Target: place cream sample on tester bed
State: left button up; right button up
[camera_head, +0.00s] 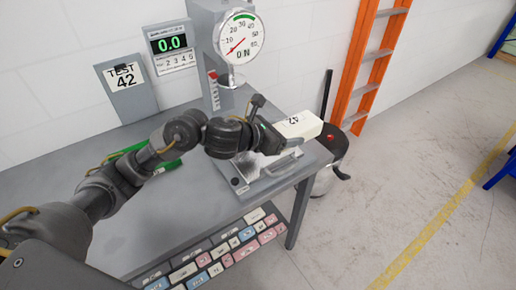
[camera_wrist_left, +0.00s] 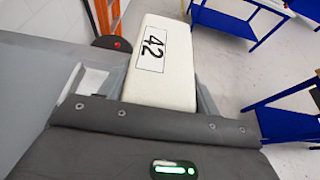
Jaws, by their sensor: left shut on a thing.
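The cream sample (camera_head: 299,125) is a cream block marked 42. My left gripper (camera_head: 272,136) is shut on it and holds it at the right end of the tester, near the table's right edge. In the left wrist view the cream sample (camera_wrist_left: 165,60) lies between the two fingers (camera_wrist_left: 162,90), its 42 label facing the camera. The tester (camera_head: 222,50) has a round dial and a plunger above. Its bed (camera_head: 265,165) shows partly below my gripper; the rest is hidden by my arm. My right gripper is not in view.
A grey table (camera_head: 150,225) carries the tester. A rack of coloured samples (camera_head: 215,255) runs along its front. A TEST 42 sign (camera_head: 126,85) and a green 0.0 display (camera_head: 170,44) stand behind. A bin with a red button (camera_head: 333,140) and an orange ladder (camera_head: 375,60) are at the right.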

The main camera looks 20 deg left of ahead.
pick_arm(q)
jog(key=w+a+f+p, duration=0.1)
jog(key=a+f, duration=0.1)
jog(key=a, duration=0.3)
send_over(255, 156)
jog(key=f, duration=0.5)
jog(key=shift+d+p, duration=0.35)
jog(key=shift+d, duration=0.05)
jog(key=shift+a+f, duration=0.2)
notch_tip(255, 156, down, 3)
jog(key=shift+w+a+p, duration=0.1)
jog(key=shift+a+p, duration=0.05)
jog(key=shift+p, duration=0.85)
jog(key=shift+f, duration=0.25)
